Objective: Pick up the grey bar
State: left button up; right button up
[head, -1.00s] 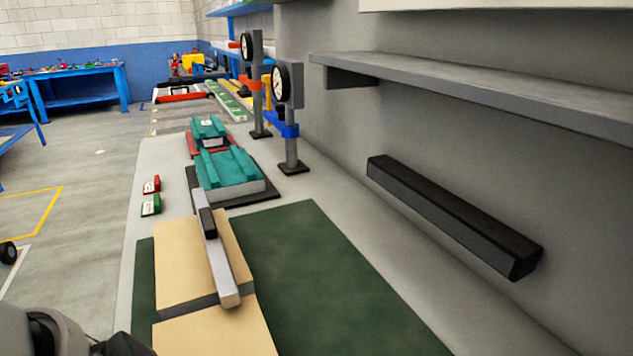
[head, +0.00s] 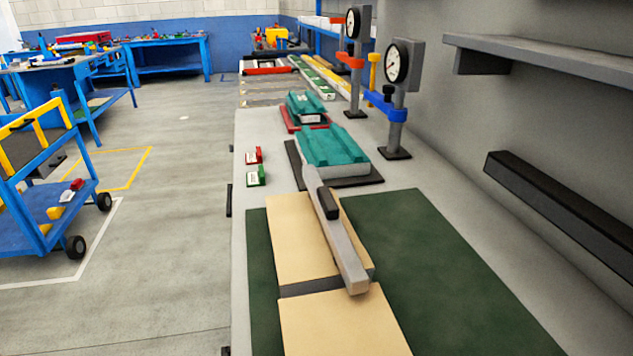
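Neither of my grippers shows in the head view now.
Teal fixtures (head: 333,147) stand on the bench beyond the bar, with dial gauges (head: 397,62) to their right. Small red and green blocks (head: 256,176) sit at the bench's left edge. A grey shelf (head: 560,62) and a black rail (head: 560,200) are on the right wall. A blue cart (head: 40,185) stands left.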

aim_at(355, 277)
jog(key=i+j+z, duration=0.3)
jog(key=j, duration=0.3)
jog(key=i+j+z, duration=0.3)
jog(key=j, duration=0.35)
jog(key=i+j+z, duration=0.15)
jog(key=j, duration=0.2)
